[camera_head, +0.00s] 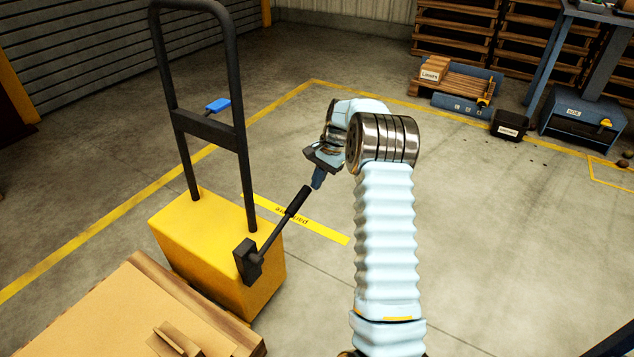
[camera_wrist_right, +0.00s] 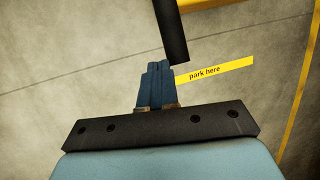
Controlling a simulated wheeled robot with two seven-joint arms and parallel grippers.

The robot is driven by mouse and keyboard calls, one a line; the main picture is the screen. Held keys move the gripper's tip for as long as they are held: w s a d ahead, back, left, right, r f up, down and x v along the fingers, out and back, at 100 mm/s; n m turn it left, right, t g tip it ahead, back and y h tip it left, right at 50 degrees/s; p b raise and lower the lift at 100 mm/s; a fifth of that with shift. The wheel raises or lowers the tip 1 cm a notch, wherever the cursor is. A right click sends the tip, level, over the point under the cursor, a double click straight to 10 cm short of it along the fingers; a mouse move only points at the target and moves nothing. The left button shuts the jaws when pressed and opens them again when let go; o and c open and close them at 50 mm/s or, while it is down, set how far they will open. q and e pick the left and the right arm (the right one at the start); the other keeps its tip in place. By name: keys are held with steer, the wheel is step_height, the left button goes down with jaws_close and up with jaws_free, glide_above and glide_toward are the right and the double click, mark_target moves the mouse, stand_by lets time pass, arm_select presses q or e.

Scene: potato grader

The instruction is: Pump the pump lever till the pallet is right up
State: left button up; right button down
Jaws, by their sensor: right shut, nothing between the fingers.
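The pump lever (camera_head: 284,222) is a dark rod with a black grip. It rises at a tilt from a black bracket (camera_head: 248,262) on the side of the yellow truck body (camera_head: 200,245). The pallet (camera_head: 165,310) carries flat brown board and shows at the lower left. My right gripper (camera_head: 317,182) is shut and empty, close to the lever's grip end. In the right wrist view the shut fingers (camera_wrist_right: 158,75) sit just beside the lever's end (camera_wrist_right: 172,35); whether they touch it I cannot tell. My left gripper is not in view.
A black handle frame (camera_head: 240,130) with a blue release lever (camera_head: 218,105) stands on the truck. Yellow floor lines and a "park here" strip (camera_head: 305,222) lie on the concrete. Crates and pallets (camera_head: 455,30) are at the back right.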

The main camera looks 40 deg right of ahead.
stand_by(0.4)
step_height(320, 180, up, 12)
steer(key=t+h+p, duration=0.1)
steer(key=h+p, duration=0.4)
glide_above(299, 198)
steer(key=s+a, duration=0.3)
steer(key=s, duration=0.1)
steer(key=shift+f+n, duration=0.1)
steer(key=shift+n, duration=0.2)
steer(key=shift+d+f, duration=0.1)
steer(key=x, duration=1.3)
steer(key=shift+w+d+f+p, duration=0.15)
steer(key=shift+w+f+p, duration=0.1)
steer(key=shift+f+p, duration=0.15)
